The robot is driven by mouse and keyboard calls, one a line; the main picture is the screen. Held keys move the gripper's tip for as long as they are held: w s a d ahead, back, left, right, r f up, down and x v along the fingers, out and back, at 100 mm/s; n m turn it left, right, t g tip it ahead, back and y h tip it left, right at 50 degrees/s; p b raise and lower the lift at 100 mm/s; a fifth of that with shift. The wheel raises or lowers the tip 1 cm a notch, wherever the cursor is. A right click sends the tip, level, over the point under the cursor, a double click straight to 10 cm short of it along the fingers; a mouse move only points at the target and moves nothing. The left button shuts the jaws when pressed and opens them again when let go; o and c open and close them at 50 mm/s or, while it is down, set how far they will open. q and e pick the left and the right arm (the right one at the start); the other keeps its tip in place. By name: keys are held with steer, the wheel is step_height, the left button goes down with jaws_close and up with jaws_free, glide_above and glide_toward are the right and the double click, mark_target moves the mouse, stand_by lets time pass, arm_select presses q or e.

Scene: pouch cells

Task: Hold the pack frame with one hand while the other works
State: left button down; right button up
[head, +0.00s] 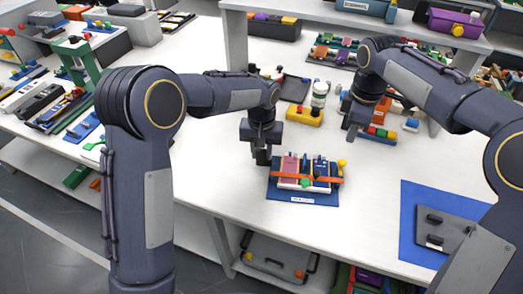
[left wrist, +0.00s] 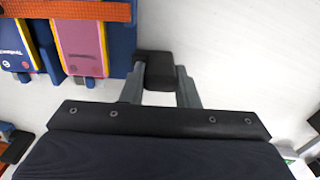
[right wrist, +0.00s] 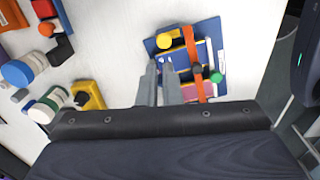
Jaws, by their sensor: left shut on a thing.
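The pack frame (head: 303,199) is a blue base on the white table, with pink and dark blue pouch cells (head: 290,167) side by side under an orange strap (head: 335,180). A green knob (right wrist: 217,76) and a yellow knob (right wrist: 164,41) show on it in the right wrist view. My left gripper (head: 262,158) is at the frame's left side. In the left wrist view its fingers (left wrist: 158,80) are shut on a black block (left wrist: 154,60) at the frame's edge. My right gripper (head: 352,130) is above the table, apart from the frame. Its fingers (right wrist: 160,68) look close together with nothing visible between them.
A blue mat (head: 412,215) with a dark grey plate (head: 445,232) lies at the right front. Behind the frame stand a yellow block (head: 304,115), a white bottle with a green band (head: 319,95) and a tray of coloured parts (head: 377,134).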

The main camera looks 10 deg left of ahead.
mark_target(343, 165)
steer(key=m, duration=0.2)
steer(key=w+m, duration=0.1)
steer(key=m, duration=0.1)
steer(key=m+t, duration=0.1)
steer(key=m, duration=0.1)
steer(key=shift+w+f+m+y, duration=0.25)
steer(key=shift+f+m+y, duration=0.05)
steer(key=shift+f, duration=0.05)
jaws_close()
steer(key=shift+w+f+m+t, duration=0.2)
steer(key=shift+f+m, duration=0.65)
steer(key=shift+f, duration=0.7)
steer(key=shift+w+f+m+t, duration=0.1)
steer(key=shift+w+f+m, duration=0.15)
steer(key=shift+f+m, duration=1)
steer(key=shift+w+f+m+t, duration=0.15)
steer(key=shift+f+m, duration=0.35)
steer(key=shift+f, duration=1.4)
steer(key=shift+s, duration=0.25)
steer(key=shift+s+d, duration=0.1)
steer(key=shift+s, duration=1.95)
steer(key=shift+w+r, duration=0.25)
steer(key=shift+r, duration=0.75)
steer(key=shift+w+r, duration=0.3)
steer(key=shift+r, duration=0.75)
steer(key=shift+w+r, duration=0.25)
steer(key=shift+r, duration=0.75)
